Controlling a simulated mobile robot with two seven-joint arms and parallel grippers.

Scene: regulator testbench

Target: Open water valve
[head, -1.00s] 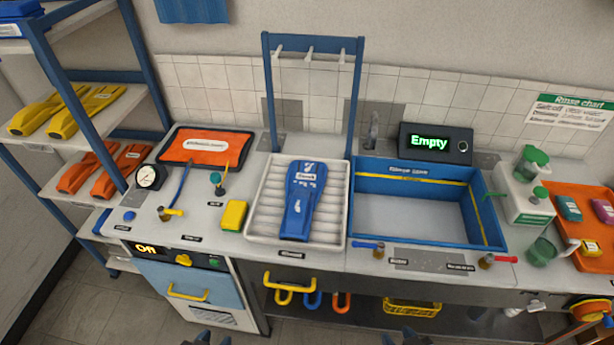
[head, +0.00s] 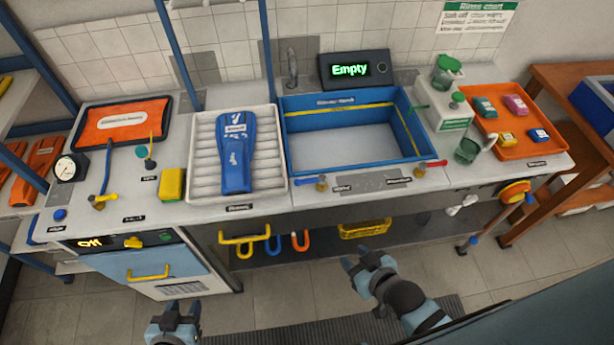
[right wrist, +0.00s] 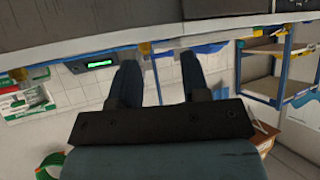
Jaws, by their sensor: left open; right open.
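A small brass valve with a blue handle (head: 306,181) sits at the front left of the blue sink (head: 285,143). A similar valve with a red handle (head: 432,164) sits at the sink's front right. The small labels beside them are too blurred to read, so I cannot tell which is the water valve. The sink looks empty and the display behind it (head: 350,70) reads "Empty". My left gripper (head: 180,308) is open, low in front of the bench. My right gripper (head: 360,262) is open and empty below the bench front, apart from both valves; its spread fingers show in the right wrist view (right wrist: 160,85).
A ribbed white tray (head: 203,160) holds a blue fin (head: 237,165). An orange tray (head: 545,150) is at right. A shelf with a yellow basket (head: 365,228) runs under the bench.

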